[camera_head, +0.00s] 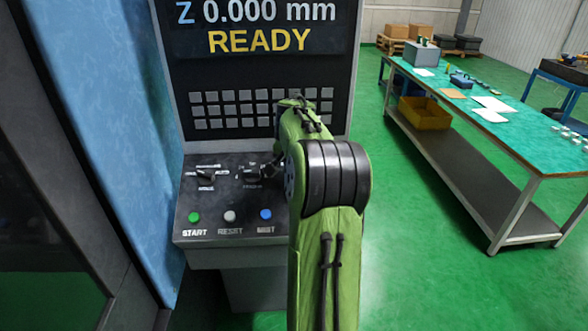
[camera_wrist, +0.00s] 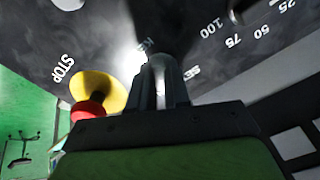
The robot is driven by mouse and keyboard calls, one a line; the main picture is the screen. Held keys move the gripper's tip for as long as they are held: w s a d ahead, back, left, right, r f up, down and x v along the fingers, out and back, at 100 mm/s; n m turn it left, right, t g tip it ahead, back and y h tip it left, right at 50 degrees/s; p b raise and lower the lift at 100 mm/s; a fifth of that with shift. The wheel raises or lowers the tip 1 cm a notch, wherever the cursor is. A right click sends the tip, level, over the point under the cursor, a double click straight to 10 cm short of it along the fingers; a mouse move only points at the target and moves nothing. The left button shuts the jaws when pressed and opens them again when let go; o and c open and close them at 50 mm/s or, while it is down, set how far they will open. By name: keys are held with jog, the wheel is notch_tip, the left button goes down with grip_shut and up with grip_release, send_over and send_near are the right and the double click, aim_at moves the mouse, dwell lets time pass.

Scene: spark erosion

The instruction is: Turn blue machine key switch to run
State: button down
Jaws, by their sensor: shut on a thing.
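In the wrist view my gripper (camera_wrist: 161,70) reaches down to the dark control panel, its fingers closed around a small part at the key switch (camera_wrist: 158,77). Only a narrow bright strip of the key shows between the fingers. Its turn angle cannot be read. Parts of two labels, one starting with K and one reading SE, show beside it. In the head view my arm hides the key switch and most of the gripper. The blue machine (camera_head: 110,110) stands at left, with its control panel (camera_head: 225,190) in front of me.
A red and yellow stop button (camera_wrist: 92,97) is close to the gripper. A dial (camera_head: 251,173), another selector (camera_head: 206,176) and START (camera_head: 194,217), RESET (camera_head: 230,215) and blue (camera_head: 265,214) buttons share the panel. The screen (camera_head: 262,25) reads READY. A workbench (camera_head: 455,110) stands right.

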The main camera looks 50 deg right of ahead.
dwell(0.3)
jog(key=c, duration=1.1)
grip_release()
jog(key=shift+r, duration=0.1)
jog(key=p+v, duration=0.2)
jog(key=v, duration=1.3)
jog(key=shift+s+a+r, duration=0.15)
jog(key=shift+a+r, duration=0.05)
jog(key=shift+r, duration=0.05)
